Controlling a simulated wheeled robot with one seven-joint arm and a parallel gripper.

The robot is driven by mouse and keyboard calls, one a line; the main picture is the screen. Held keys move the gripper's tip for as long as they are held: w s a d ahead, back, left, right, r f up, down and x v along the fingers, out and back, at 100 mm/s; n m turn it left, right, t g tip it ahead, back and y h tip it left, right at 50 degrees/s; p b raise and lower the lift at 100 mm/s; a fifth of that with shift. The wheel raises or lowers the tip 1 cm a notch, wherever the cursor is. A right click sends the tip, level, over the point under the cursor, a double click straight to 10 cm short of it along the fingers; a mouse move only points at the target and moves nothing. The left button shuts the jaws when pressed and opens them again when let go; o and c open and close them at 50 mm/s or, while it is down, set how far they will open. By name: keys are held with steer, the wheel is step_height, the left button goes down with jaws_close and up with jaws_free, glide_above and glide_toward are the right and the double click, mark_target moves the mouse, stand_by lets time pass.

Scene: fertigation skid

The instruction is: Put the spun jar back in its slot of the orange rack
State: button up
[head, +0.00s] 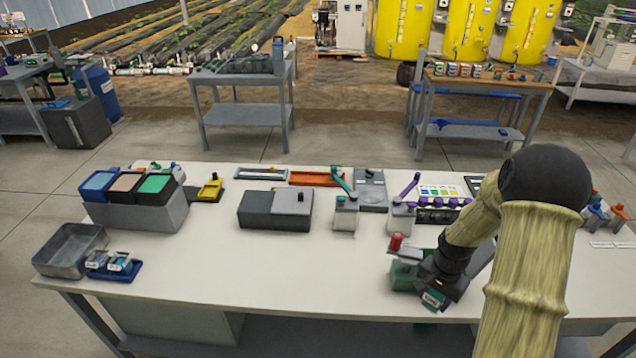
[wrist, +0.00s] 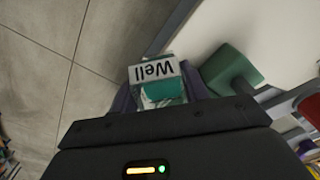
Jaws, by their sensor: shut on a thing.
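My gripper (head: 440,290) is at the front right edge of the table and is shut on a small clear jar (head: 432,300) with green on it. In the wrist view the jar (wrist: 158,72) sits between the fingers, with a white label reading "Well", upside down in the picture, and green showing below it. The jar hangs by the table edge, with floor behind it in the wrist view. A long orange rack (head: 312,179) lies at the back middle of the table, far from my gripper. Its slots are too small to make out.
A green device (head: 404,272) with a red knob (head: 396,241) stands beside my gripper. Two dispensers with green (head: 346,214) and purple (head: 401,216) levers, a grey box (head: 275,210) and a grey scale (head: 371,190) stand near the orange rack. The front middle of the table is clear.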

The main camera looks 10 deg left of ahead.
steer(key=a+f+n, duration=0.4)
steer(key=a+n, duration=0.4)
steer(key=shift+w+a+f, duration=0.25)
steer(key=shift+w+a, duration=0.1)
steer(key=shift+a, duration=0.05)
